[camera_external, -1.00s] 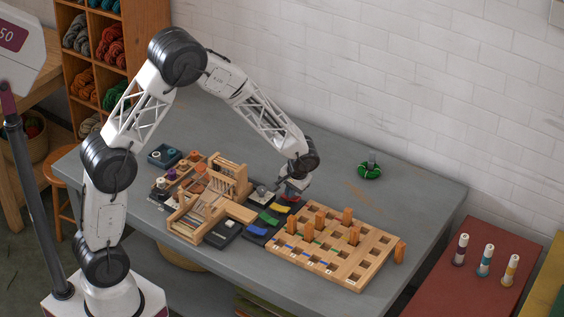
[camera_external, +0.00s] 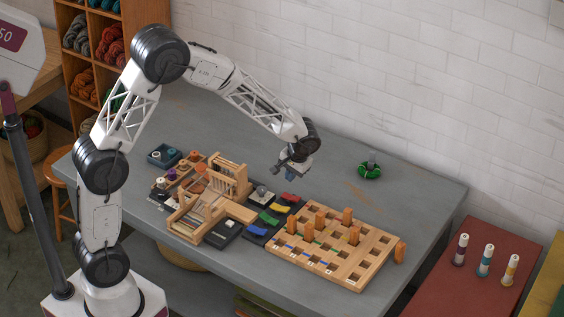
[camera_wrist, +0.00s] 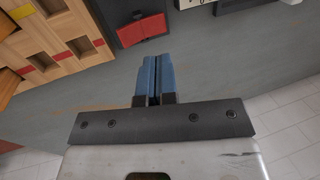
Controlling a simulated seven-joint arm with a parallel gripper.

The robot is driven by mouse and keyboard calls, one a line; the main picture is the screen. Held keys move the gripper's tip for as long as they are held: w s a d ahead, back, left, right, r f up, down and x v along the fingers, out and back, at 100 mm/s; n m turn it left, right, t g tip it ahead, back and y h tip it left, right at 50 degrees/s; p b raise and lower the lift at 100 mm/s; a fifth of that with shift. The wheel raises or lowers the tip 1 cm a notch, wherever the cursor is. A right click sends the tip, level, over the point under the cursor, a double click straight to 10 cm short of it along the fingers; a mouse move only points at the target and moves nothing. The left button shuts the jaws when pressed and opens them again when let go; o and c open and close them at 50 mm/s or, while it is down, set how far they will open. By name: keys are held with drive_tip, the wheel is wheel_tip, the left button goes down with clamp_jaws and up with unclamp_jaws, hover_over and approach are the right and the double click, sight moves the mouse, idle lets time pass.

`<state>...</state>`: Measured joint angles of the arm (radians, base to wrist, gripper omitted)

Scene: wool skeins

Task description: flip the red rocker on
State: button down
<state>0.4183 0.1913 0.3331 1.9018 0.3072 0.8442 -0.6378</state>
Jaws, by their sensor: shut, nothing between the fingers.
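The red rocker (camera_external: 291,198) is at the far end of a row of coloured rockers on a dark panel, behind the yellow rocker (camera_external: 280,208). In the wrist view the red rocker (camera_wrist: 142,30) shows near the top, with a crease across its middle. I cannot tell which end is pressed down. My gripper (camera_external: 281,174) hangs above the table, behind and above the red rocker, clear of it. Its blue fingers (camera_wrist: 157,68) are shut together with nothing between them.
The green rocker (camera_external: 269,217) and blue rocker (camera_external: 256,231) are on the same row. A wooden slotted board (camera_external: 345,275) with upright pegs stands to the right, a small wooden loom (camera_external: 205,205) to the left. A green ring-shaped thing (camera_external: 369,172) lies farther back. The table (camera_external: 320,170) behind the rockers is clear.

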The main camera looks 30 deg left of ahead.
drive_tip(key=a+v, duration=0.1)
drive_tip(key=v, duration=0.6)
drive_tip(key=shift+a+r, duration=0.15)
drive_tip(key=shift+a, duration=0.2)
drive_tip(key=s+a+r+h, duration=0.2)
drive_tip(key=s+a+r, duration=1.1)
drive_tip(key=s+a, duration=0.2)
drive_tip(key=s+a+t, duration=0.1)
drive_tip(key=s+a, duration=0.2)
drive_tip(key=s, duration=0.4)
drive_tip(key=s+a+r, duration=0.1)
drive_tip(key=s+a, duration=0.2)
drive_tip(key=s, duration=0.4)
drive_tip(key=s+a+r+t+h, duration=0.1)
drive_tip(key=s+a, duration=0.2)
drive_tip(key=s, duration=0.4)
drive_tip(key=shift+s+a+r+t, duration=0.25)
drive_tip(key=shift+t, duration=0.05)
drive_tip(key=shift+w, duration=0.15)
idle(1.8)
